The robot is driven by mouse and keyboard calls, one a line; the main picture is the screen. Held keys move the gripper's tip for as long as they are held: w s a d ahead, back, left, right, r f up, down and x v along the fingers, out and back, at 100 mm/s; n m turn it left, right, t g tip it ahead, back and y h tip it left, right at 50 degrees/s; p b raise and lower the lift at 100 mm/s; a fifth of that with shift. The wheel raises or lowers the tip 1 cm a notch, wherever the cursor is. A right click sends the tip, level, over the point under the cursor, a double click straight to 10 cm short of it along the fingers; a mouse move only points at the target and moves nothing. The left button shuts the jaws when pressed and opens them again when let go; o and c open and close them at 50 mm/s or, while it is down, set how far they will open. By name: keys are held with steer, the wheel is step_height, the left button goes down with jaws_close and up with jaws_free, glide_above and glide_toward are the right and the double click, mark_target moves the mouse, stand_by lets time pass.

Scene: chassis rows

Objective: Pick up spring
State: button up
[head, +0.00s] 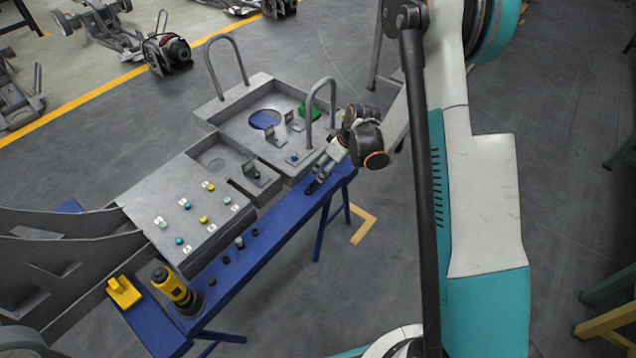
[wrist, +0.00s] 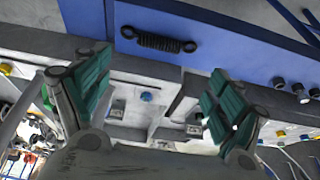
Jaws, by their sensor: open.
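The spring (wrist: 158,40) is a dark coil with a ring at each end. It lies on the blue bench surface (wrist: 225,48), at the top of the wrist view. My gripper (wrist: 158,72) is open and empty, with its two green-padded fingers spread on either side. The spring is beyond the fingertips and apart from them.
A grey fixture (head: 168,175) with upright handles and coloured knobs stands along the bench. Open floor lies right of the bench.

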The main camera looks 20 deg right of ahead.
steer(key=b+x, duration=0.4)
steer(key=x, duration=0.6)
steer(key=shift+w+f, duration=0.2)
steer(key=shift+r, duration=0.1)
steer(key=c, duration=1.1)
